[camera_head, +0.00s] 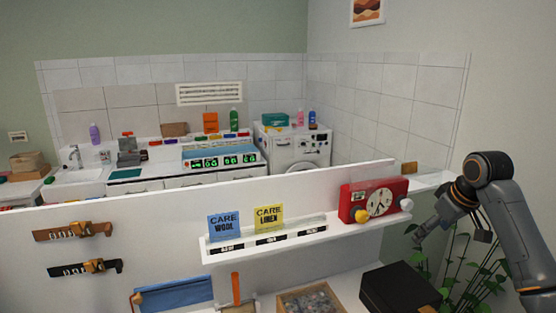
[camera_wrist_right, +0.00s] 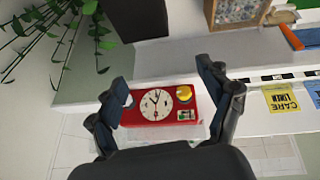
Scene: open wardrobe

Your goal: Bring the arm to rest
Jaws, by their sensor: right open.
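My right gripper (camera_head: 418,234) is at the right in the head view, just right of the red clock box (camera_head: 372,199). In the right wrist view, its two fingers (camera_wrist_right: 165,88) are spread apart with nothing held between them. The red box (camera_wrist_right: 168,102) with a white dial shows beyond and between the fingers, standing on a white shelf. Whether a finger touches the box I cannot tell. My left gripper is not in either view.
A blue card (camera_head: 224,227) and a yellow card (camera_head: 269,217) stand on the shelf (camera_head: 305,239). A dark box (camera_head: 399,290) and a plant (camera_head: 470,275) are below my right arm. A tray of small pieces (camera_head: 311,302) is at the bottom.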

